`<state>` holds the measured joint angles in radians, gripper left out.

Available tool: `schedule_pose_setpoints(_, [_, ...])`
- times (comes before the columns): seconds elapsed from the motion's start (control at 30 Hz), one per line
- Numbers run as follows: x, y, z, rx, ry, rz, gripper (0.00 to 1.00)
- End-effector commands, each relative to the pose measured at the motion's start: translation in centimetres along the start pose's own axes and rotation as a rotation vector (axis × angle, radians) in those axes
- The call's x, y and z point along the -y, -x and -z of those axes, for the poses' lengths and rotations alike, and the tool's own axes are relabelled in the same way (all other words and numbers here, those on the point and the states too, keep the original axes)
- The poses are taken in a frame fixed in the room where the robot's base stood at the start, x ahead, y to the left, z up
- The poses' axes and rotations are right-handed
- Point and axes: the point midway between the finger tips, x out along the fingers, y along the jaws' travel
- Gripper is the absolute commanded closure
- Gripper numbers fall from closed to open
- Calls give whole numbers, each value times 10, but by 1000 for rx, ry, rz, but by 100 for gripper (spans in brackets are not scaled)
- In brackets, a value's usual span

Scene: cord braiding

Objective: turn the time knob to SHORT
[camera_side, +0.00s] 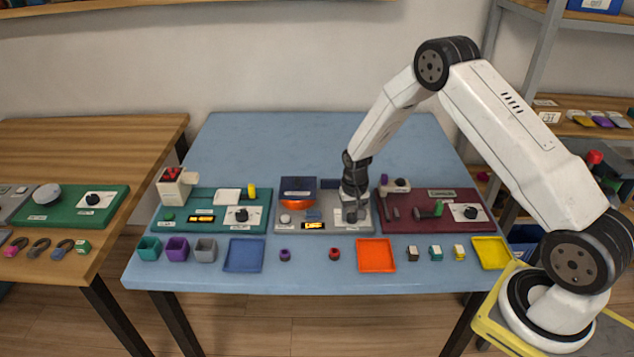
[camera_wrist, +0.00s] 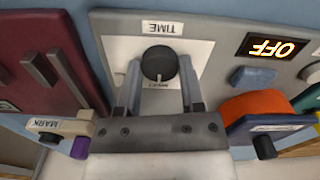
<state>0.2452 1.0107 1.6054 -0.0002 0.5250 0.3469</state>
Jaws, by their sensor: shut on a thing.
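The time knob (camera_wrist: 159,63) is a round black dial on a white plate (camera_wrist: 205,50), with a TIME label (camera_wrist: 163,28) beside it in the wrist view. A pale pointer mark on the knob faces the small label (camera_wrist: 158,85) at its lower edge; that label is too small to read surely. My gripper (camera_wrist: 160,72) has one finger on each side of the knob and is shut on it. In the side view my gripper (camera_side: 353,205) comes down from above onto the right part of the grey panel (camera_side: 333,226) and mostly hides the knob.
An OFF display (camera_wrist: 277,46) and an orange bowl-like part (camera_wrist: 255,106) are beside the knob plate. A maroon panel (camera_side: 418,224) stands close on the right, a green panel (camera_side: 181,227) on the left. Trays and small parts line the table's front; the back is clear.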

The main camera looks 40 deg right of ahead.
Motion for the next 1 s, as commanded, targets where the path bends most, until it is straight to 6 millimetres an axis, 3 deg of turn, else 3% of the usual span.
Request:
schedule_pose_setpoints(0.23, [0, 0, -1, 3, 1, -1, 100])
schedule_pose_setpoints(0.27, [0, 0, -1, 3, 1, -1, 45])
schedule_pose_setpoints(0.37, [0, 0, -1, 3, 2, -1, 16])
schedule_pose_setpoints(0.77, [0, 2, 0, 0, 2, 0, 16])
schedule_pose_setpoints(1.0, [0, 16, 0, 0, 2, 0, 16])
